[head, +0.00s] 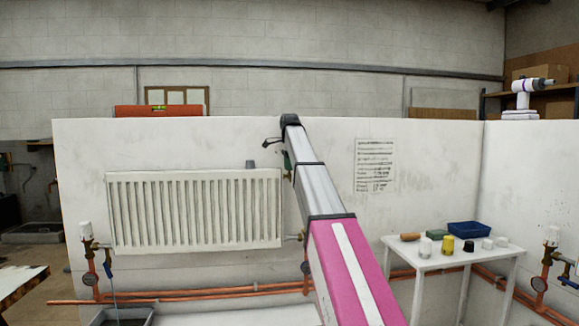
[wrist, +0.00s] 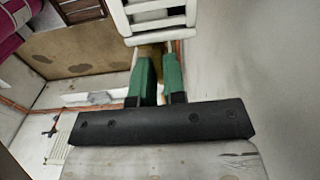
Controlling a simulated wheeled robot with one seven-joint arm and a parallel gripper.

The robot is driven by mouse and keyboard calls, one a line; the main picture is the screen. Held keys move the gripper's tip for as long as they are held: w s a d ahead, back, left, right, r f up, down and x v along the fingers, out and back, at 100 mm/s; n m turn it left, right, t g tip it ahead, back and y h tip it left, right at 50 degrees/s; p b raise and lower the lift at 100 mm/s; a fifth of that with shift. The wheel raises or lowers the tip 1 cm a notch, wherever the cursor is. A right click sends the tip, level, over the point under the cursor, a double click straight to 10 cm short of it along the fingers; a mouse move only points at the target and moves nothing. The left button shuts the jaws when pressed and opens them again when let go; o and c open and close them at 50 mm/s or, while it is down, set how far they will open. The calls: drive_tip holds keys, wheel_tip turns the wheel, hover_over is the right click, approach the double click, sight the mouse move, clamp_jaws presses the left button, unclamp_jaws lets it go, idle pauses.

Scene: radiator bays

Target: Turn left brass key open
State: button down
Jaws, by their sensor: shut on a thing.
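The white radiator (head: 195,212) hangs on the partition wall. My arm reaches to its upper right corner. My gripper (wrist: 160,62) has two green fingers. In the head view one green finger (head: 287,161) shows just beside the radiator's end, and the arm covers much of the rest. In the wrist view the fingers are closed around a small brass-coloured piece, the left brass key (wrist: 151,50), next to the white slatted radiator end (wrist: 158,18). The key's turn angle cannot be told, as the fingers hide most of it.
A red spirit level (head: 160,110) lies on the wall's top edge. Copper pipes (head: 190,294) run low along the wall. A white-topped valve (head: 86,232) stands left of the radiator. A small white table (head: 440,262) with several small items and a blue tray (head: 470,229) stands right.

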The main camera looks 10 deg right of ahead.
drive_tip(key=n, duration=0.6)
drive_tip(key=shift+w+n, duration=0.1)
drive_tip(key=shift+n, duration=2.5)
drive_tip(key=c, duration=1.3)
unclamp_jaws()
drive_tip(key=shift+o, duration=0.2)
